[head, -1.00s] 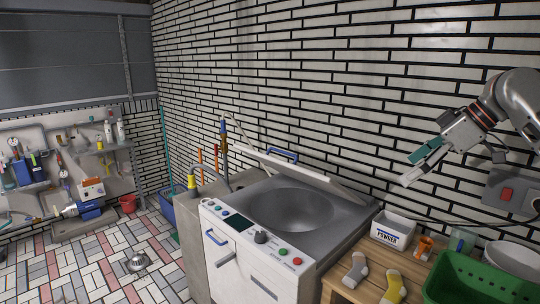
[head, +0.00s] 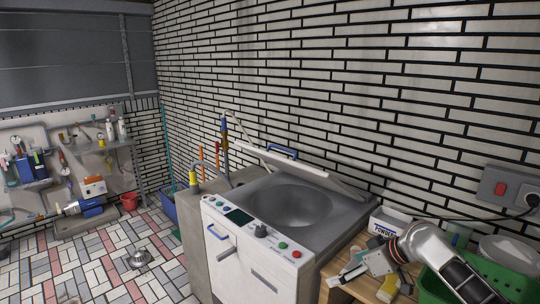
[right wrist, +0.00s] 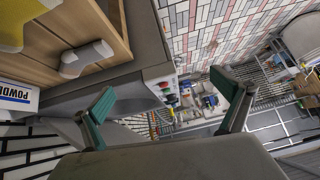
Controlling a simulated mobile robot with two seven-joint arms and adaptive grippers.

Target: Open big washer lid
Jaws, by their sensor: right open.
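The big washer (head: 235,262) is a white machine with a grey top and a front control panel with coloured buttons. Its lid (head: 318,180) stands raised and tilted at the back, with a blue handle (head: 283,153) on its upper edge. The round drum recess (head: 290,205) shows below it. My right gripper (head: 350,268) is open and empty, low over the wooden table just right of the washer, apart from the lid. Its two teal fingers (right wrist: 163,85) are spread in the right wrist view. My left gripper is not in view.
The wooden table (head: 338,294) holds a powder box (head: 385,226), a yellow sock (head: 388,288) and a green basket (head: 510,268), close to my right arm. A wall socket (head: 510,190) with a cable is at the right. Tiled floor is mostly clear at left.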

